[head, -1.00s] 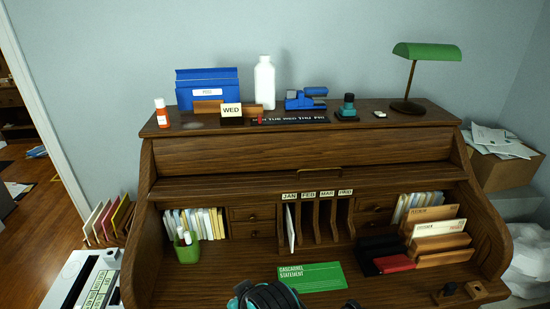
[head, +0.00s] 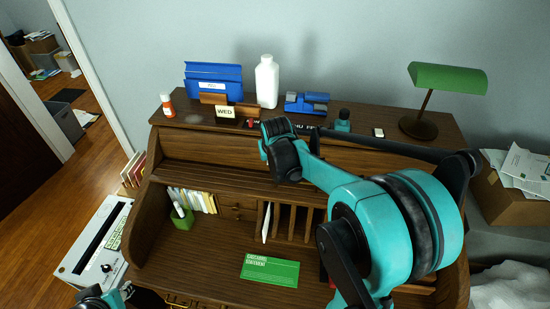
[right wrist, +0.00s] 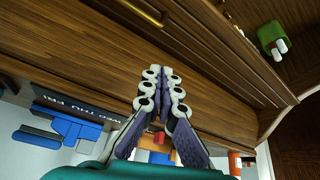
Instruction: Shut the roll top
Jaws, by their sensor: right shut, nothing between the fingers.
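The roll top (head: 195,150) of the brown wooden desk stands open, with its slatted panel drawn up under the desk's top shelf. The desk's inside is exposed below it. My right gripper (right wrist: 162,88) is shut and empty, in front of the wood near the top shelf. A brass handle (right wrist: 145,12) shows beyond the fingertips in the right wrist view, apart from them. In the head view my right arm covers the right part of the roll top and the fingertips are hidden. Only a piece of my left arm shows at the bottom left; its gripper is not seen.
The top shelf holds a white bottle (head: 266,82), a blue stapler (head: 304,103), a blue tray (head: 213,80), a WED block (head: 225,113) and a green lamp (head: 448,78). A green card (head: 269,270) and a green pen cup (head: 182,218) are inside the desk.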

